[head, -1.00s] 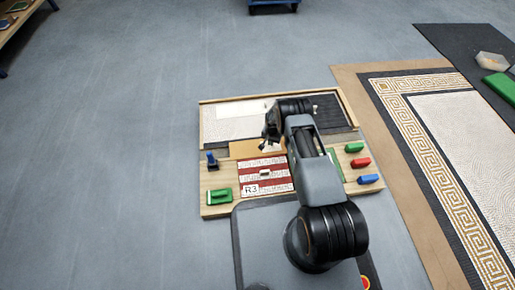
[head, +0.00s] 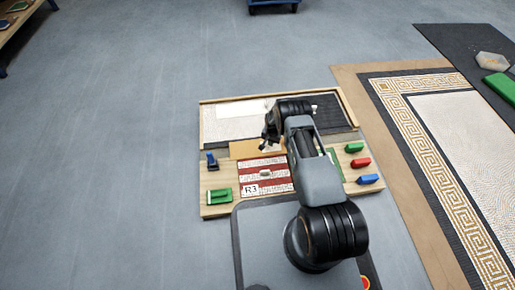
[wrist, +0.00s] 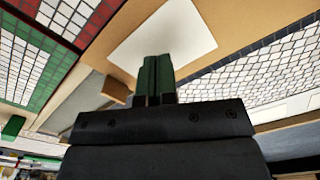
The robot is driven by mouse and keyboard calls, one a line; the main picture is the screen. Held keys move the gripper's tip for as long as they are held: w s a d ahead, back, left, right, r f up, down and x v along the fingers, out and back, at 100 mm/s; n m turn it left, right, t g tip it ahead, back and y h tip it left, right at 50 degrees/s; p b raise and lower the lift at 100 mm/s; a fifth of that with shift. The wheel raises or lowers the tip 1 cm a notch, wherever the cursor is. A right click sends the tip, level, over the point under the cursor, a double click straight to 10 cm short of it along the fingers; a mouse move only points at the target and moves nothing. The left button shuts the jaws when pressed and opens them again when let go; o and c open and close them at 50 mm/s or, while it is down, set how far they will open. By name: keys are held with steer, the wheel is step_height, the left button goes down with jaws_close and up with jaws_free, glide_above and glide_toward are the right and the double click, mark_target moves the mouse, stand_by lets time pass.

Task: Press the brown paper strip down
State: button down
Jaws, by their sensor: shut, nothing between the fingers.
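The brown paper strip (head: 243,150) lies flat across the board, between the striped panel and the pale and dark mosaic area. My gripper and arm cover its right part in the head view. In the wrist view a brown surface (wrist: 232,38) carries a white rectangular patch (wrist: 165,40). My gripper (wrist: 156,60) is shut and empty, its dark green fingertips together in front of the patch's lower edge. In the head view my gripper (head: 266,147) is over the strip's right part. I cannot tell whether the fingertips touch it.
A red and white panel marked R3 (head: 279,187) with a small handle lies nearer me. A blue clamp (head: 212,161) and green block (head: 219,196) stand left; green (head: 354,148), red (head: 360,163) and blue (head: 368,179) blocks right.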

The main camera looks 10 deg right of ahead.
steer(key=shift+f, duration=0.95)
stand_by(0.3)
step_height(320, 180, up, 8)
steer(key=p, duration=0.5)
stand_by(0.4)
stand_by(0.5)
